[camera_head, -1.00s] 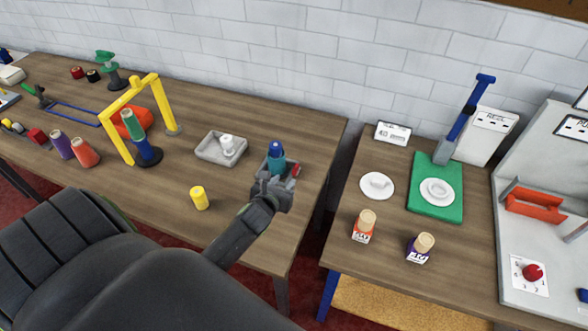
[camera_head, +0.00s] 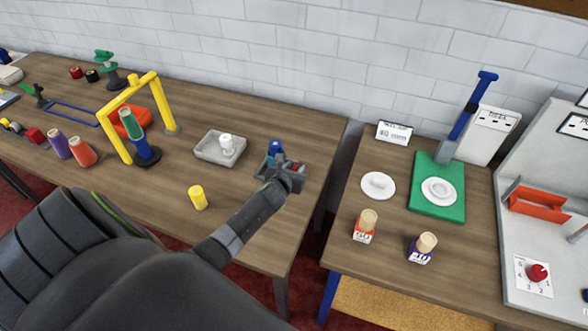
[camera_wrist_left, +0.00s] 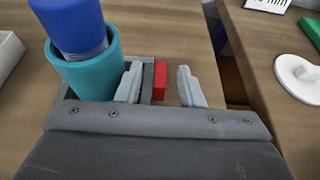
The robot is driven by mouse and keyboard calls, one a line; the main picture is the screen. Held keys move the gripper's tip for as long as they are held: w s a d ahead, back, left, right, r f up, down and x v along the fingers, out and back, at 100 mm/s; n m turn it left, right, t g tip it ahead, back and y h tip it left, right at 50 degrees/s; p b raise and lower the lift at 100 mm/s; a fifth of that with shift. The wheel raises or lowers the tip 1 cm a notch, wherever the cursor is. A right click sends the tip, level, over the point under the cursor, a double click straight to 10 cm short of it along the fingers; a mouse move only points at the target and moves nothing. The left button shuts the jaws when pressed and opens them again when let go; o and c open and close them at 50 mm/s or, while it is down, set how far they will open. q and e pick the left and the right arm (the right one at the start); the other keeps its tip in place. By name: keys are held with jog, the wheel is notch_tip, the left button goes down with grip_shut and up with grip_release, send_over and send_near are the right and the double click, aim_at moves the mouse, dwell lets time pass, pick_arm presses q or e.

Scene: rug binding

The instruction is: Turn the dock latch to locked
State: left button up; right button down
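The dock (camera_head: 262,167) is a grey block near the right end of the left table. It holds a teal cup (camera_wrist_left: 88,68) with a blue piece (camera_head: 275,147) standing in it; they show large in the left wrist view. The dock latch is a small red piece (camera_wrist_left: 160,81) at the dock's right side. My left gripper (camera_wrist_left: 160,78) is open, with one finger on each side of the red latch. A gap shows between the latch and the right finger; contact at the left finger is unclear. In the head view the gripper (camera_head: 286,174) partly hides the dock. My right gripper is not in view.
A grey tray (camera_head: 208,155) with a white piece stands left of the dock. A yellow cylinder (camera_head: 198,197) and a yellow frame (camera_head: 117,108) are farther left. A gap separates this table from the right table, which holds a green mat (camera_head: 425,204) and white discs.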

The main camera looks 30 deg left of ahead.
pick_arm(q)
grip_shut()
